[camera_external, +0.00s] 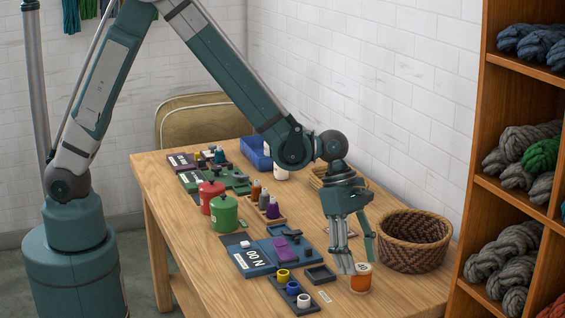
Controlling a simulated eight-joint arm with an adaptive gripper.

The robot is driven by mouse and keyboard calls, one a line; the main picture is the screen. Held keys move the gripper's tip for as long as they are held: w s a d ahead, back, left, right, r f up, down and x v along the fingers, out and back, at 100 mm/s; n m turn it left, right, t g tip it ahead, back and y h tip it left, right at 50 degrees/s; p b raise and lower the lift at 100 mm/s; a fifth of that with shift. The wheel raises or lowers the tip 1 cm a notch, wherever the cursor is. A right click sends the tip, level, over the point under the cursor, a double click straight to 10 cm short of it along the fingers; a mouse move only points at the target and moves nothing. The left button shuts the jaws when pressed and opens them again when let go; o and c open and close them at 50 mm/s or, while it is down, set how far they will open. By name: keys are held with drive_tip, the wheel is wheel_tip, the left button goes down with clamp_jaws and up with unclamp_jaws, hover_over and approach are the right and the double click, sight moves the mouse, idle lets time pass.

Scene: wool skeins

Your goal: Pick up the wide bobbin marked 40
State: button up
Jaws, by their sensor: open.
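A wide orange bobbin (361,284) stands upright near the right front part of the wooden table. Its pale top carries a dark mark that is too small to read for certain. My gripper (358,265) points down at the bobbin with its fingers apart. One finger comes down at the bobbin's left side, and another is behind it to the right. I cannot tell whether any finger touches it. Nothing is held between the fingers.
A woven basket (414,241) stands close to the right of my gripper. A blue tray (259,262), a small dark tray (320,273) and several small bobbins lie to the left. Red (211,196) and green (224,214) canisters stand farther left. A shelf (475,230) borders the right.

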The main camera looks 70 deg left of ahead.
sight(360, 268)
drive_tip(key=shift+d+f, duration=0.1)
drive_tip(key=shift+f, duration=0.05)
drive_tip(key=shift+b+x, duration=0.6)
drive_tip(key=shift+x, duration=1.9)
drive_tip(key=c, duration=0.9)
